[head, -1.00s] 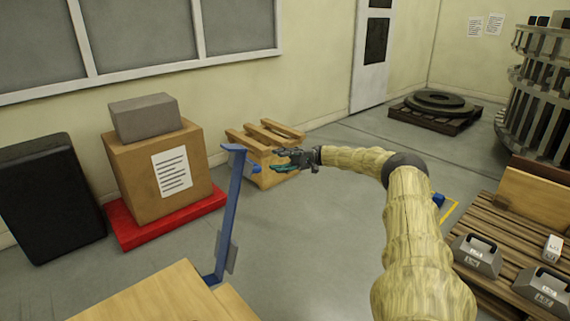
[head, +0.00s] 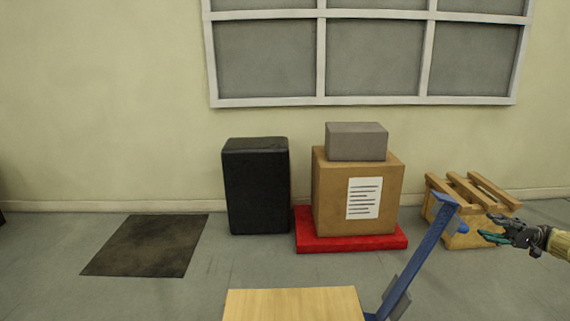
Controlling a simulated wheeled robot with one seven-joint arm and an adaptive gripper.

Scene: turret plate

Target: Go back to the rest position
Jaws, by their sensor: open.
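My gripper (head: 490,231) is at the right edge of the head view, pointing left, with its fingers apart and nothing between them. Only the end of my arm in its yellowish sleeve (head: 558,243) shows behind it. The gripper appears just right of the top of a blue post (head: 420,256) and in front of a wooden pallet crate. Whether it touches either cannot be told.
A wooden surface (head: 290,304) lies at the bottom, beside the blue post. A cardboard box (head: 330,205) with a grey block (head: 356,141) on top stands on a red base (head: 352,243). A black cabinet (head: 256,187), dark mat (head: 145,246) and slatted wooden crate (head: 470,238) are by the wall.

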